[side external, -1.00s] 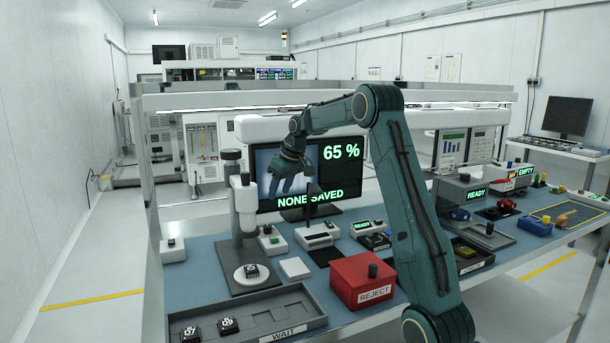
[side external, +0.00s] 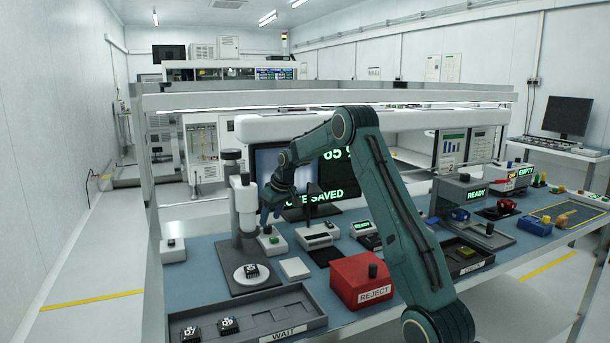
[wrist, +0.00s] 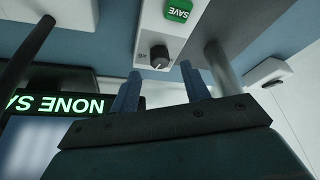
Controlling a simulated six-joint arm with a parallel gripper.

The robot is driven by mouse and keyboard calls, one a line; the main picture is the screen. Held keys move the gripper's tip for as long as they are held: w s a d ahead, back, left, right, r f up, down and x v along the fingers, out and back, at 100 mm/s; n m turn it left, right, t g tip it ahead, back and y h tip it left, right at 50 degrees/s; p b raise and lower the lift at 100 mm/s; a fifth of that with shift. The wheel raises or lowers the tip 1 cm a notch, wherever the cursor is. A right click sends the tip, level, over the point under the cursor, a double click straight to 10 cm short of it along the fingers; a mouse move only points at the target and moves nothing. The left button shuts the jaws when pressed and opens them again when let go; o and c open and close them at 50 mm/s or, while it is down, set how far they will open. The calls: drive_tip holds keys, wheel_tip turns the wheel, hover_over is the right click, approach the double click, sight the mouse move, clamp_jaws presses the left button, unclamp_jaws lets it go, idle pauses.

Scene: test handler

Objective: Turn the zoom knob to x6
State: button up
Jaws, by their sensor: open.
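The zoom knob (wrist: 160,57) is a small dark round knob with a light mark, set on a white control box (wrist: 195,20) next to a green SAVE button (wrist: 178,10). In the side view the box (side external: 281,248) stands beside the microscope, with the knob (side external: 267,229) on top just below my gripper. My gripper (wrist: 161,73) is open and empty. Its two blue fingers point at the box, one to each side of the knob in the wrist picture; I see no contact.
The microscope (side external: 244,208) stands close left of my gripper, a chip on its stage. The monitor (side external: 265,165) behind shows a saved message and a percentage, partly covered by my arm. A red REJECT box (side external: 350,280) and the WAIT tray (side external: 262,328) lie nearer.

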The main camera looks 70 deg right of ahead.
sight(267, 226)
drive_tip(key=shift+x, duration=1.7)
drive_tip(key=c, duration=1)
